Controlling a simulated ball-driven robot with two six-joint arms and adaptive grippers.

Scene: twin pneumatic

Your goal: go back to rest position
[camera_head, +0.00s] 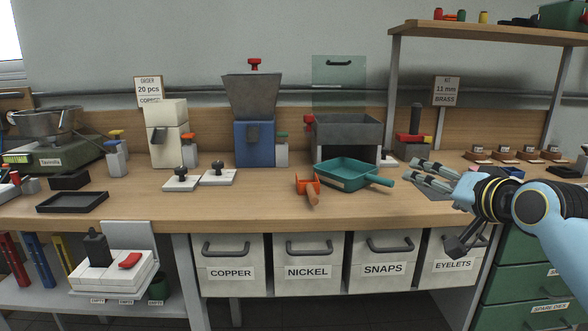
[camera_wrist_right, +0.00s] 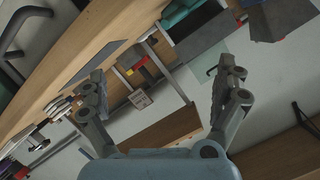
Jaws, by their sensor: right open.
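My right gripper (camera_head: 409,169) is over the right part of the wooden bench, its fingers pointing left and away from me. In the right wrist view its two fingers (camera_wrist_right: 163,75) are spread wide with nothing between them. The gripper is open and empty, to the right of the teal pan (camera_head: 345,174). The pan's handle points toward the gripper, and the two are apart. My left gripper and arm are in neither view.
An orange tool (camera_head: 308,188) lies left of the pan. A grey hopper (camera_head: 250,97), a grey bin (camera_head: 346,135) and a shelf (camera_head: 490,33) stand behind. Labelled drawers (camera_head: 309,268) hang below the front edge. A black tray (camera_head: 72,202) sits left; the front middle is clear.

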